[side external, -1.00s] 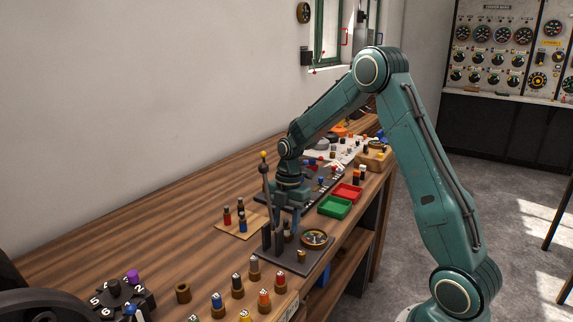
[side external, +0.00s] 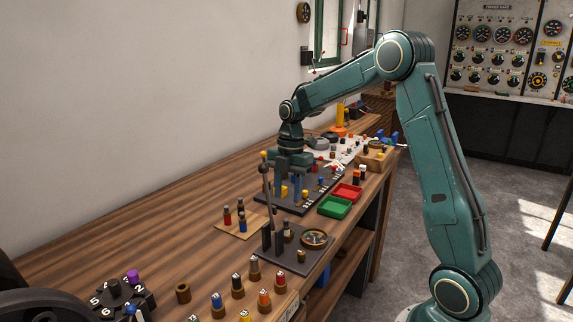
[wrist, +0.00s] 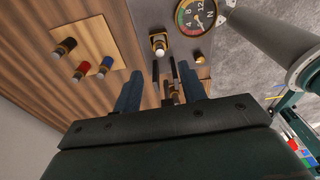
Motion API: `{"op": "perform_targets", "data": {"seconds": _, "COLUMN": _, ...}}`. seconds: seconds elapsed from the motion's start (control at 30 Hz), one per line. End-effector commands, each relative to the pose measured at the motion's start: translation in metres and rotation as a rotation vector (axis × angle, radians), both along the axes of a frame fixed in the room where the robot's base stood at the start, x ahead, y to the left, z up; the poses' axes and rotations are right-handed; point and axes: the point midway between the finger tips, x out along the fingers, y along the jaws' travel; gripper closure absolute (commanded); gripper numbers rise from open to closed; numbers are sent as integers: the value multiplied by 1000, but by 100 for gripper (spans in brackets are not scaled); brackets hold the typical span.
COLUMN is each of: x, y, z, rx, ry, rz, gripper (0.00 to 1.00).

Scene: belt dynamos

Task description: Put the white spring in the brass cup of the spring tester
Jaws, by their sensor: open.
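In the side view a small dark, light-topped shape (side external: 288,230) shows there. My gripper (side external: 292,190) is open, pointing down, above and beyond the tester. The wrist view shows its blue fingers (wrist: 160,88) apart, with nothing held.
A wooden board (side external: 238,226) holds red, blue and dark pieces left of the tester. Green (side external: 334,206) and red (side external: 347,192) trays stand to its right. A dark rack (side external: 300,205) lies under my gripper. Several coloured pieces stand in the foreground.

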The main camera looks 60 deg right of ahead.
Motion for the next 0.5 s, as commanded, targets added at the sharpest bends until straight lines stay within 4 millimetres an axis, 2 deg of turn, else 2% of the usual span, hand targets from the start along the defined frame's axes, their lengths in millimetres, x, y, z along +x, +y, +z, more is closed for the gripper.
{"op": "perform_targets", "data": {"seconds": 0.2, "x": 1, "y": -3, "z": 25, "rx": -1, "ry": -2, "rz": 0, "gripper": 59}}
{"op": "perform_targets", "data": {"seconds": 0.5, "x": 0, "y": -4, "z": 33, "rx": -1, "ry": 0, "rz": 0, "gripper": 59}}
